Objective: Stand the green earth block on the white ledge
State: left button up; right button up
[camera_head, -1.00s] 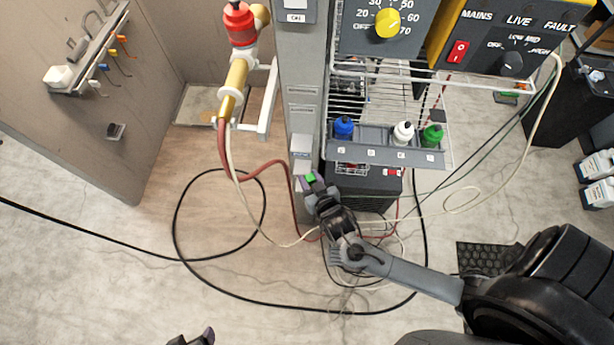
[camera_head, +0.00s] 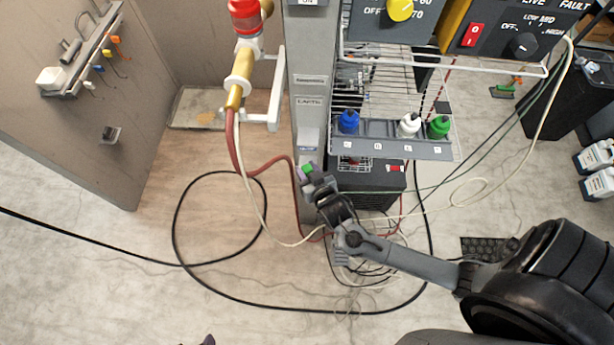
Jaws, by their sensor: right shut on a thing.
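The green earth block (camera_head: 307,169) is small and sits between the jaws of my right gripper (camera_head: 308,174), which is shut on it. Most of the block is hidden by the jaws. The pale, whitish ledge (camera_head: 309,138) is on the grey column, below the EARTH label. In the picture the block is just below the ledge, close to the column; I cannot tell its height or whether it touches anything. Only a dark tip of my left gripper (camera_head: 208,340) shows at the bottom edge, too little to read its jaws.
A rack (camera_head: 395,148) with blue, white and green-capped bottles stands right of the column, above a dark box (camera_head: 370,185). A red hose (camera_head: 232,145) and a pale cable (camera_head: 253,205) hang left of the column. A black cable (camera_head: 175,225) loops on the floor.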

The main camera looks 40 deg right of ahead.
jog(key=shift+w+d+f+b, duration=0.2)
jog(key=shift+w+d+b, duration=0.7)
jog(key=shift+w+d, duration=0.2)
jog(key=shift+w+d+f+b, duration=0.15)
jog(key=shift+w+d+b, duration=0.6)
jog(key=shift+b, duration=0.1)
jog(key=shift+s+f, duration=0.2)
jog(key=shift+f, duration=0.2)
jog(key=shift+f+b, duration=0.45)
jog(key=shift+f, duration=0.45)
jog(key=shift+f, duration=0.1)
